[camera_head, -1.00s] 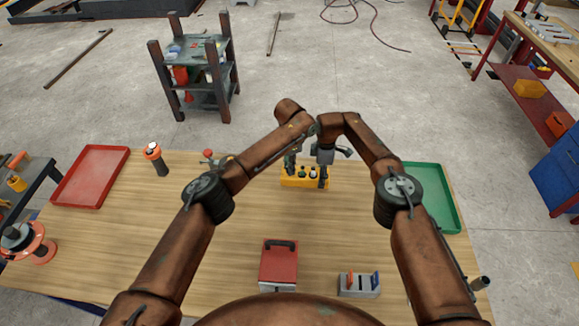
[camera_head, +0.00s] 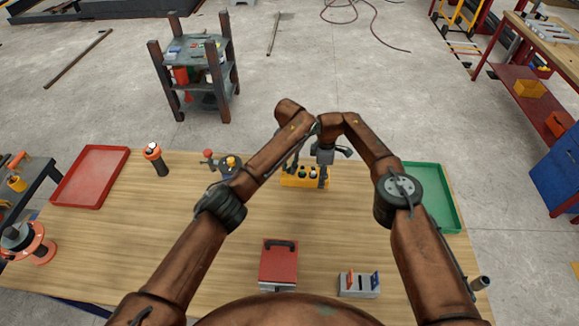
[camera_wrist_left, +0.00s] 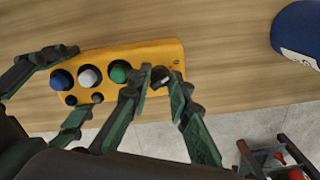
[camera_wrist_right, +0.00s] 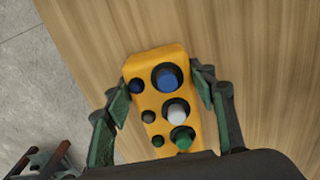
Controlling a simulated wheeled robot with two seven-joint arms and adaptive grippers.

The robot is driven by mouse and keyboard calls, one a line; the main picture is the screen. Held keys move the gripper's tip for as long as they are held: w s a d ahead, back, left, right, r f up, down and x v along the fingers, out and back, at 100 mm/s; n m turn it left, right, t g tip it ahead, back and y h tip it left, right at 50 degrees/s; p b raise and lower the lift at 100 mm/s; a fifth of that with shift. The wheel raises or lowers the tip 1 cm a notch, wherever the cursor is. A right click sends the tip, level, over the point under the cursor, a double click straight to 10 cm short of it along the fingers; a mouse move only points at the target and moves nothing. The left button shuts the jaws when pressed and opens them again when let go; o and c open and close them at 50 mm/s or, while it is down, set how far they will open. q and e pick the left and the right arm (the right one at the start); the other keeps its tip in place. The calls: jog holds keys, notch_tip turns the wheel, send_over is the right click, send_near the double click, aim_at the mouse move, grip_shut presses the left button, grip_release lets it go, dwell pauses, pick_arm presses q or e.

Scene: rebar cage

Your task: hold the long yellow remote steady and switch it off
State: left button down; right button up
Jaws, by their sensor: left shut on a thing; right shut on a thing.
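The long yellow remote (camera_head: 292,182) lies on the wooden table in the head view, under both grippers. In the left wrist view the remote (camera_wrist_left: 120,57) shows blue, white and green buttons in a row and a black knob (camera_wrist_left: 159,75) at its right end. My left gripper (camera_wrist_left: 161,77) is shut with its fingertips on either side of this knob. My right gripper (camera_wrist_right: 162,85) is shut across the remote near the blue-button end, one finger on each side. In the head view the arms partly hide the remote, and the knob's setting cannot be read.
A red tray (camera_head: 56,190) is at the left and a green tray (camera_head: 453,218) at the right. A red box with a black handle (camera_head: 278,268) and a grey switch block (camera_head: 357,290) stand near the front.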

aim_at(289, 167)
dwell(0.5)
pick_arm(q)
jog(key=c, duration=1.8)
grip_release()
jog(key=shift+o, duration=0.2)
jog(key=shift+r, duration=0.1)
notch_tip(289, 167, up, 12)
pick_arm(e)
jog(key=o, duration=1.6)
